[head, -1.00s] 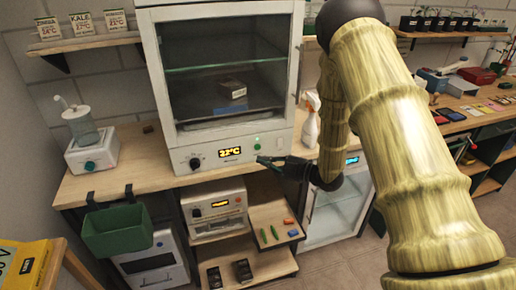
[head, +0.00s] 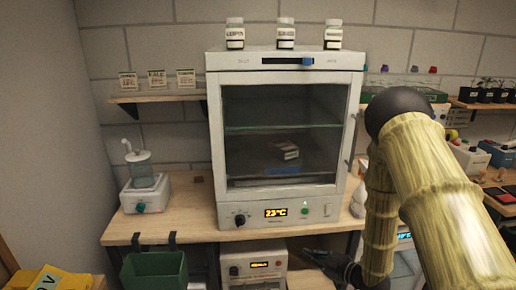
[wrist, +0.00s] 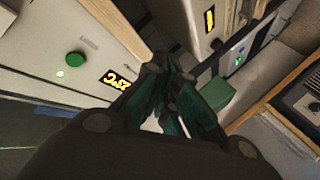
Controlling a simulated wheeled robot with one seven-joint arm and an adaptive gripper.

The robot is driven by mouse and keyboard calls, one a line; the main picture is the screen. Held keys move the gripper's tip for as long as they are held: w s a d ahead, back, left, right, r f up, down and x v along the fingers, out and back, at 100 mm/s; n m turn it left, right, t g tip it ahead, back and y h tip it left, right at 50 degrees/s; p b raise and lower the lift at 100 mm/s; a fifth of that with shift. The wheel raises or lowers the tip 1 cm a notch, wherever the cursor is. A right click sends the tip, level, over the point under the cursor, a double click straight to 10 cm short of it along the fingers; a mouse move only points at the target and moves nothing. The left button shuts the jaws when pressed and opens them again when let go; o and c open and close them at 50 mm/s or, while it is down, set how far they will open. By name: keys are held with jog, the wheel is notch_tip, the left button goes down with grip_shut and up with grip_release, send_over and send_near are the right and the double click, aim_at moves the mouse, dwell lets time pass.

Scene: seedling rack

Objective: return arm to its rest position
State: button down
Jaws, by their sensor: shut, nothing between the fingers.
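My gripper (head: 318,258) is at the lower middle of the head view, in front of the bench edge and below the right part of the incubator (head: 215,150). It is dark and partly cut off by the bottom of the picture. In the wrist view my gripper (wrist: 165,75) has its fingers together, with nothing between them. The incubator's panel with a green button (wrist: 76,60) and a lit yellow display (wrist: 118,79) shows at the left of the wrist view. My arm fills the right side of the head view.
The incubator door is closed; its display reads 23°C. A green bin (head: 154,271) hangs at the bench's front left. A bottle on a white device (head: 145,192) stands left. Three jars (head: 286,33) stand on top. A second device (head: 254,268) sits below the bench.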

jog(key=s+f+m+g+h, duration=0.55)
jog(key=s+f+m, duration=0.35)
jog(key=s+f, duration=0.85)
jog(key=s+f+m+g+h, duration=0.1)
jog(key=s+f+m+g, duration=0.1)
jog(key=s, duration=1)
jog(key=s+f+m+g+h, duration=0.2)
jog(key=s+m+g, duration=0.1)
jog(key=s, duration=1)
jog(key=shift+s+d+m+g, duration=0.15)
jog(key=shift+m+g, duration=0.25)
jog(key=shift+g, duration=0.25)
